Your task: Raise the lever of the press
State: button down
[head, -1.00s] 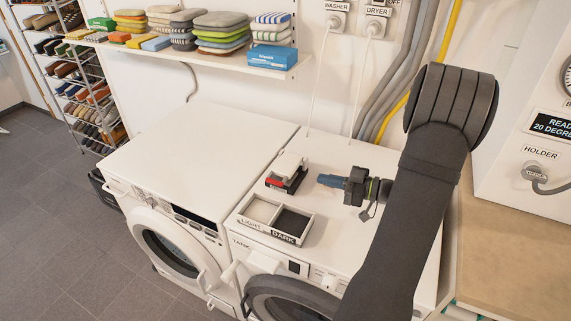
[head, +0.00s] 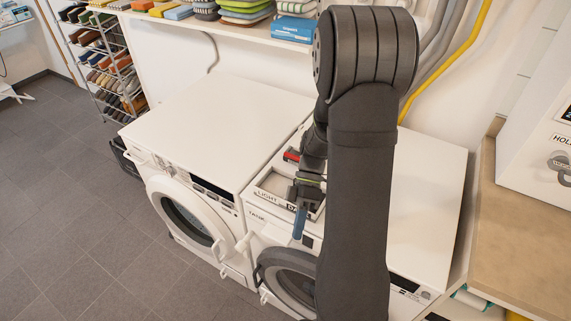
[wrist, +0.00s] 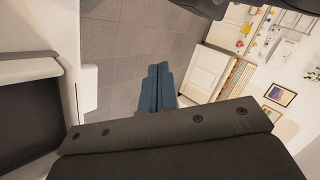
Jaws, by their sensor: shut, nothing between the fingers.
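A small press with a red part (head: 291,155) stands on the right-hand machine, behind the light/dark tray. My arm hides most of it, so its lever cannot be made out. My gripper (head: 299,224) has blue fingers pointing down, in front of the tray and over the front edge of the machine, apart from the press. In the wrist view its blue fingers (wrist: 157,90) are together with nothing between them, and the floor lies beyond. The press does not show in the wrist view.
The tray (head: 262,196) marked LIGHT lies close behind my gripper. The white left machine (head: 205,120) has a bare top. A wall shelf (head: 250,30) with folded stacks and a blue box is behind. A wooden counter (head: 520,225) stands at right.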

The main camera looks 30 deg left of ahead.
jog(key=w+a+r+n+t+h, duration=0.1)
jog(key=w+t+h, duration=0.1)
jog(key=t, duration=0.4)
jog(key=w+a+r+n+t+h, duration=0.1)
jog(key=w+n+t+h, duration=0.1)
jog(key=t, duration=0.4)
jog(key=w+a+r+n+t+h, duration=0.1)
jog(key=w+n+t+h, duration=0.1)
jog(key=w+t, duration=0.2)
jog(key=shift+w+a+r+t, duration=0.1)
jog(key=shift+w+r+t, duration=0.1)
jog(key=shift+t, duration=0.8)
jog(key=a+n+t+y, duration=0.1)
jog(key=w+a+t, duration=0.1)
jog(key=a, duration=0.1)
jog(key=a+n+t+y, duration=0.1)
jog(key=shift+w+a+f+n+t+y, duration=0.15)
jog(key=shift+w+n+t+y, duration=0.15)
jog(key=a+n+y, duration=0.1)
jog(key=a+y, duration=0.1)
jog(key=a+f+n+t+y, duration=0.1)
jog(key=a+y, duration=0.1)
jog(key=s+a+n+t+y, duration=0.1)
jog(key=a, duration=0.2)
jog(key=shift+f+n+y, duration=0.15)
jog(key=shift+n+y, duration=0.15)
jog(key=shift+y, duration=0.1)
jog(key=x, duration=0.9)
jog(key=shift+w, duration=0.4)
